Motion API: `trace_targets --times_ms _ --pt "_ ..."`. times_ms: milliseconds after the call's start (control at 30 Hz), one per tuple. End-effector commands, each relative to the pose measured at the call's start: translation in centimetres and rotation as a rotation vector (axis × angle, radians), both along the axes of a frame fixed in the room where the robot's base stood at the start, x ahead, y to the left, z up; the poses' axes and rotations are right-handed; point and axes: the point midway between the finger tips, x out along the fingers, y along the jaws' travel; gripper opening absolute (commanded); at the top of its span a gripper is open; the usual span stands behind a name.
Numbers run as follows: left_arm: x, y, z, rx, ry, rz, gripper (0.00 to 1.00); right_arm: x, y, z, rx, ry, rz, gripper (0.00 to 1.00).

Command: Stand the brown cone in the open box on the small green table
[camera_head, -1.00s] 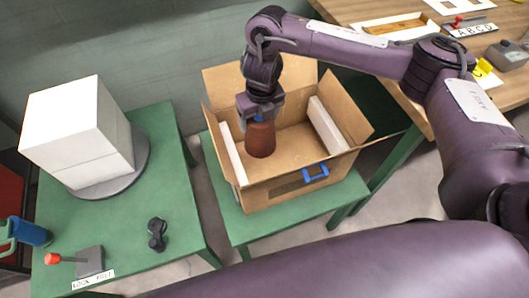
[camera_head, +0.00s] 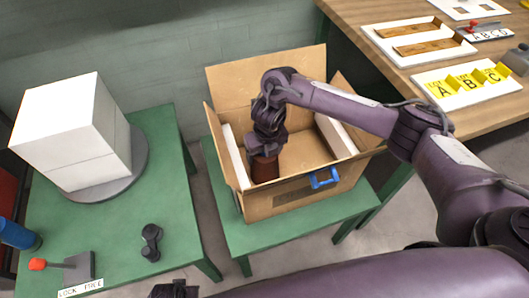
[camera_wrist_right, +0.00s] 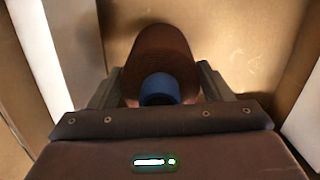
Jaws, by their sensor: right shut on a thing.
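The brown cone (camera_head: 265,172) is inside the open cardboard box (camera_head: 258,208), near its left side, and looks upright. The box stands on the small green table (camera_head: 300,224), flaps open. My right gripper (camera_head: 264,154) reaches down into the box, shut on the cone's top. In the right wrist view the gripper (camera_wrist_right: 158,88) has its fingers on either side of the blue top of the cone (camera_wrist_right: 160,48). The cone's base is partly hidden by the box's front wall, and I cannot tell whether it touches the box floor.
White foam pads (camera_head: 234,155) line the box's left and right sides. A blue handle (camera_head: 324,178) is on its front. Another green table (camera_head: 105,225) at left holds a white cube (camera_head: 75,130) on a grey turntable. A wooden table (camera_head: 480,75) with trays stands at right.

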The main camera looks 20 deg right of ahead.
Motion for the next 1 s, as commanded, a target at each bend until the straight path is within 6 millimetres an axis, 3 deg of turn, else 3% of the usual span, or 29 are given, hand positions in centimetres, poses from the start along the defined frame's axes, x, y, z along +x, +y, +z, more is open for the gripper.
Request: trace_targets --times_ms 367,400,533,867,1000 --pt "0.2 -0.1 0.3 -0.002 0.0 -0.002 0.36 0.2 0.0 -0.1 0.002 -0.005 0.0 0.11" --pt "0.3 -0.2 0.5 -0.002 -0.001 -0.002 0.36 0.1 0.0 -0.1 0.0 -0.002 0.0 0.76" --pt "0.3 -0.2 0.5 -0.002 -0.001 -0.003 0.36 0.1 0.0 -0.1 0.0 -0.002 0.0 0.93" --pt "0.2 -0.2 0.5 -0.001 0.0 -0.003 0.36 0.1 0.0 0.0 0.0 -0.002 0.0 0.94" --pt "-0.3 0.1 -0.1 0.001 0.0 0.0 0.36 0.0 0.0 1.3 0.002 -0.005 0.001 0.94"
